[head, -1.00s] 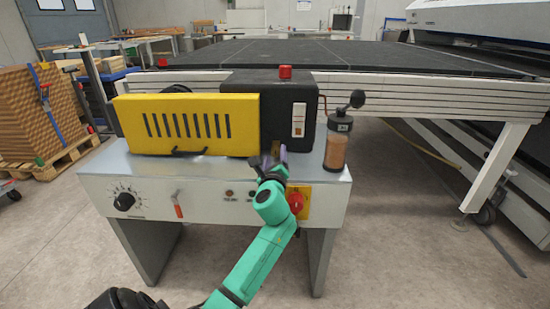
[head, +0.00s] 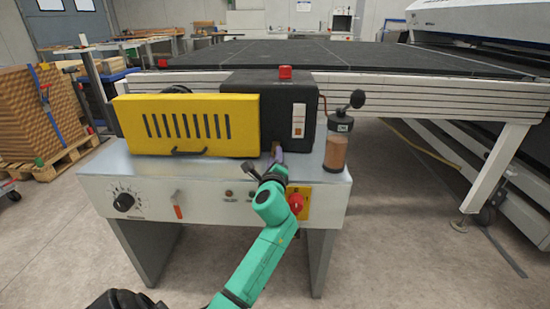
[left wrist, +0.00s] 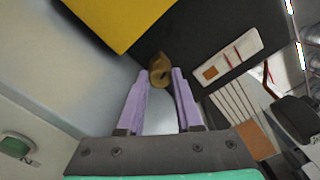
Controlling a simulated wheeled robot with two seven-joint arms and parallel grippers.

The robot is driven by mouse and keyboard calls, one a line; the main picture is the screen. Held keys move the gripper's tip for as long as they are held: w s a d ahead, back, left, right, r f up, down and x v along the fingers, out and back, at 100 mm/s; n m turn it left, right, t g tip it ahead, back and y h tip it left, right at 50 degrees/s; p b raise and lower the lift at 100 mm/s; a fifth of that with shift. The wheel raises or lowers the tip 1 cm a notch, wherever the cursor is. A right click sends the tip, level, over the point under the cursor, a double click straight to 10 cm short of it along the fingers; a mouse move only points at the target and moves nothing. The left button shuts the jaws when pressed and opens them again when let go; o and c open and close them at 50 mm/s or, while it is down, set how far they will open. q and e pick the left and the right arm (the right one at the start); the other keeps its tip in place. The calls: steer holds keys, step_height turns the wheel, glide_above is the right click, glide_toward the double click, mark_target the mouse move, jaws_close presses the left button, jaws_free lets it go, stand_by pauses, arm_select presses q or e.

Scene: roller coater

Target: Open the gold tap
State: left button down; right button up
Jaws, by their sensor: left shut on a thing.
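The gold tap (left wrist: 159,70) is a small brownish-gold piece low on the dark end of the roller coater. In the left wrist view it sits between the tips of the two purple fingers. My left gripper (left wrist: 160,78) is shut on it. In the head view the left gripper (head: 277,157) is at the machine's front, just right of the yellow cover, and mostly hides the tap. How far the tap is turned cannot be told.
The yellow cover (head: 185,125) is left of the gripper. A brown bottle with a black top (head: 335,150) stands to the right on the metal bench. A red switch (head: 296,202) is close to my left arm. A large black-topped table (head: 350,57) stands behind.

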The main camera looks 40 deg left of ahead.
arm_select(q)
steer(key=n, duration=0.4)
steer(key=shift+f+n+b, duration=0.1)
steer(key=shift+n+b, duration=0.25)
steer(key=shift+n, duration=0.05)
steer(key=n, duration=0.2)
steer(key=shift+n+b, duration=0.3)
steer(key=n, duration=0.3)
steer(key=shift+n+b, duration=0.3)
steer(key=shift+b, duration=0.1)
steer(key=shift+n+b, duration=0.35)
steer(key=shift+n, duration=1.65)
arm_select(e)
steer(key=shift+w+a+r+n+t+y, duration=0.1)
steer(key=shift+a+r+t+y, duration=0.1)
steer(key=shift+a+r, duration=0.25)
steer(key=shift+w+a+r+n+t+y, duration=0.1)
steer(key=shift+a+r+t, duration=0.15)
steer(key=shift+r, duration=0.4)
steer(key=shift+w+a+r+n+t+y, duration=0.15)
steer(key=shift+a+r, duration=0.2)
steer(key=shift+r, duration=0.2)
steer(key=shift+s, duration=0.1)
arm_select(q)
steer(key=c, duration=0.6)
jaws_free()
